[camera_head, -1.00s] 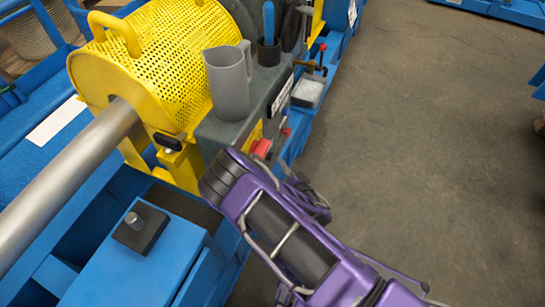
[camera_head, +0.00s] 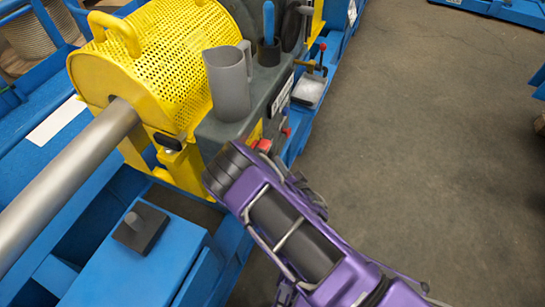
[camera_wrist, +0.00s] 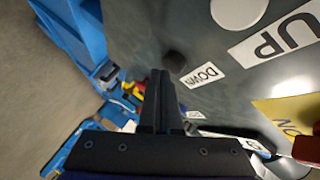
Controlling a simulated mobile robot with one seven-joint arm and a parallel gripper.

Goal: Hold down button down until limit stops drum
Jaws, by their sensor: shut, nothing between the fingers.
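In the wrist view, a dark round button (camera_wrist: 175,62) sits on the grey panel beside a white DOWN label (camera_wrist: 201,75). My gripper (camera_wrist: 160,76) is shut and empty, its fingertips close to this button. I cannot tell whether they touch it or whether it is pressed. In the head view, my purple arm reaches to the panel side of the grey housing (camera_head: 216,128), and its wrist hides my fingers and the button. A drum wound with rope or cable (camera_head: 32,36) shows at the upper left; no limit switch can be made out.
A pale round button (camera_wrist: 238,10) is near the UP label (camera_wrist: 277,35). A yellow label (camera_wrist: 285,112) and red part (camera_wrist: 307,150) lie to the right. A grey jug (camera_head: 229,85) stands on the housing beside the yellow perforated guard (camera_head: 180,55). The floor (camera_head: 430,150) is open at right.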

